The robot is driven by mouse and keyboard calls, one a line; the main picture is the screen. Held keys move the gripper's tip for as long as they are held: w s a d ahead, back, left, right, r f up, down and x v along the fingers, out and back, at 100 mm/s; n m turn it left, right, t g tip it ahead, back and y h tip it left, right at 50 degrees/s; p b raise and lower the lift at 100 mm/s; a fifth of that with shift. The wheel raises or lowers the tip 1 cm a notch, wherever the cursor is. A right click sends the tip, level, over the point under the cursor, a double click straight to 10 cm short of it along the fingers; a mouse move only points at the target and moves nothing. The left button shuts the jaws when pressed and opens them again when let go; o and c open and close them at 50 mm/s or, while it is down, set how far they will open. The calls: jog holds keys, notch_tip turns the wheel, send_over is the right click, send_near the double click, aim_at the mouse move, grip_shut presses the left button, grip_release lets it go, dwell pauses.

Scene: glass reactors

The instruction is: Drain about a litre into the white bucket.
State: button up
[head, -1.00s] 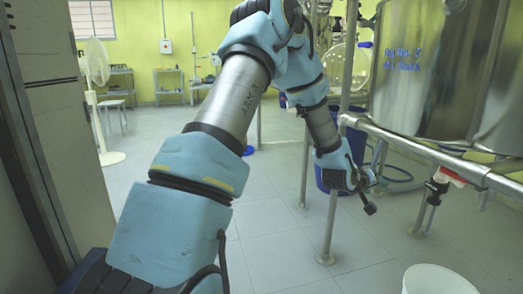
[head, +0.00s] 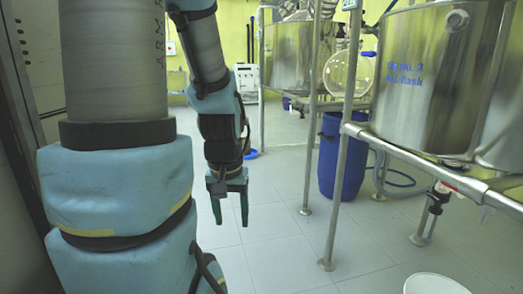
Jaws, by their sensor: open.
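The white bucket (head: 436,284) stands on the floor at the bottom right of the head view, and only its upper part shows. Above and behind it, a drain valve (head: 437,197) with a red and white part (head: 446,187) hangs below the steel vessel (head: 429,80) marked with blue writing. My gripper (head: 230,208) points down, with two dark green fingers apart and nothing between them. It is well left of the valve and the bucket, with a frame post between. The bucket's inside bottom is out of view.
A steel pipe frame (head: 337,190) stands on the floor between my gripper and the valve. A blue barrel (head: 343,157) and a hose (head: 402,182) are behind it. A second steel vessel (head: 291,55) stands further back. The tiled floor around my gripper is clear.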

notch_tip(320, 180, up, 26)
jog(key=p, duration=2.4)
jog(key=shift+r+p, duration=0.2)
jog(key=shift+p, duration=0.2)
